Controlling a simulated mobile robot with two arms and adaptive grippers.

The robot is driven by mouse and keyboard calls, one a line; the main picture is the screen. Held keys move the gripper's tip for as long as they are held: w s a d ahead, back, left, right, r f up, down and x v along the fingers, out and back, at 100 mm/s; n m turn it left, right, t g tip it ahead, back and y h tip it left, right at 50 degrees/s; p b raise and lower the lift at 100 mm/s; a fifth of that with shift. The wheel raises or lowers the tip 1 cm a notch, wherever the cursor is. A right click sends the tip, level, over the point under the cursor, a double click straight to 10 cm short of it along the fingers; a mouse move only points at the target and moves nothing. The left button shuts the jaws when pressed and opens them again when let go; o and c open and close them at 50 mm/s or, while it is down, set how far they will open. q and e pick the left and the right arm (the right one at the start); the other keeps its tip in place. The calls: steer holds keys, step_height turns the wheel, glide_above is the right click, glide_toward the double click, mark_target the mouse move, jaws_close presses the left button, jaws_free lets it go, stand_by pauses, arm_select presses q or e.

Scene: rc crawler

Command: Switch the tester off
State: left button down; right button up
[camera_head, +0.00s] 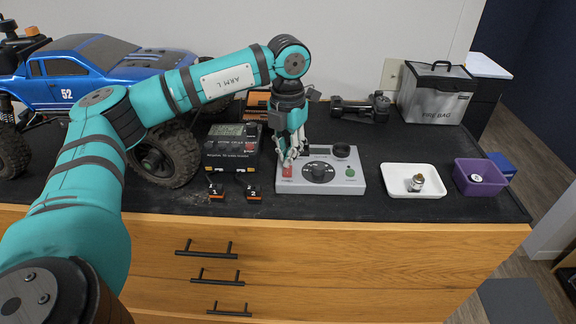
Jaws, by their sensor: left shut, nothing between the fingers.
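The tester (322,187) is a light grey box on the black mat, with a dark round knob in its middle, a red switch (287,172) at its left, a green button (350,173) at its right and a dark round part at its back right. My left gripper (287,161) reaches down from above with its fingers shut and empty. Its tips are at or just above the red switch; I cannot tell if they touch. The fingers hide part of the tester's back left. My right gripper is not in view.
A dark charger (231,148) stands left of the tester, with orange-tipped plugs 1 (216,192) and 2 (253,193) in front. A blue crawler (100,75) stands at left. A white tray (399,191), purple bin (463,181) and grey fire bag (436,95) are at right.

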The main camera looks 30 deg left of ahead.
arm_select(q)
steer(key=shift+r+p, duration=1.45)
steer(key=shift+r, duration=1.1)
